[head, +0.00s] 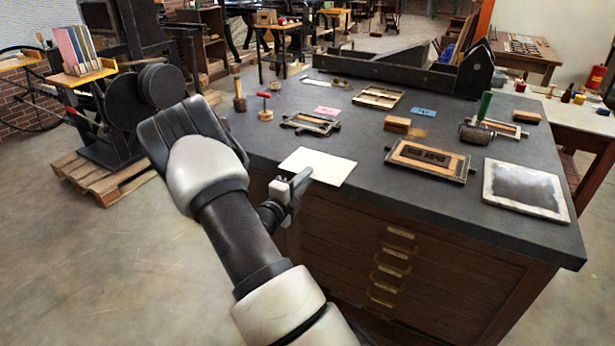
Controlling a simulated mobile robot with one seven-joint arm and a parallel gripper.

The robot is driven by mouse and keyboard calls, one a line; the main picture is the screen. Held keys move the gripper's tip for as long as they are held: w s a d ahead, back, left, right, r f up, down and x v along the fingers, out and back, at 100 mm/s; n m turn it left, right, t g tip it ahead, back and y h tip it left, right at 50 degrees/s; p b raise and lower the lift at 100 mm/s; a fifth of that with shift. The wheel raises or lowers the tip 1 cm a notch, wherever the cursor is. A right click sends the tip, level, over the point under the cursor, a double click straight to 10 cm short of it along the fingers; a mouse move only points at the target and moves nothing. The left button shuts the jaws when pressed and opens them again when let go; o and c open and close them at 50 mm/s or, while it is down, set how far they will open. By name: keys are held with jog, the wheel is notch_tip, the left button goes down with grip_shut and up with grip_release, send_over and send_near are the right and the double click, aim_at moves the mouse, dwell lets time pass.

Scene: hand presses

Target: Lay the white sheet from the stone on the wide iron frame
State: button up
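The white sheet (325,164) lies on the dark stone top (372,201), at its front left edge. My gripper (300,181) is at the sheet's near left edge, low beside the stone's front edge. Its fingers are small and seen from the side, so I cannot tell whether they are open, shut, or pinching the sheet. An iron frame with wood and a dark type block (430,160) lies to the right of the sheet; it looks the wider of two. A smaller iron frame (310,124) lies behind the sheet.
A grey slab (525,188) lies at the right front corner. A brayer with a green handle (482,120), a wood block (397,125) and a shallow wooden tray (378,97) stand farther back. A mallet (239,98) is at the left. The stone between sheet and wide frame is clear.

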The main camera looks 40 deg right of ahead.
jog(key=shift+w+d, duration=0.1)
jog(key=shift+d, duration=0.1)
jog(key=shift+c, duration=0.5)
grip_shut()
notch_tip(320, 180, up, 3)
jog(key=p, duration=0.3)
jog(key=shift+a, duration=0.1)
jog(key=s+a+r+p, duration=0.2)
jog(key=a+r+p, duration=0.1)
jog(key=a+p, duration=0.2)
jog(key=shift+v, duration=0.8)
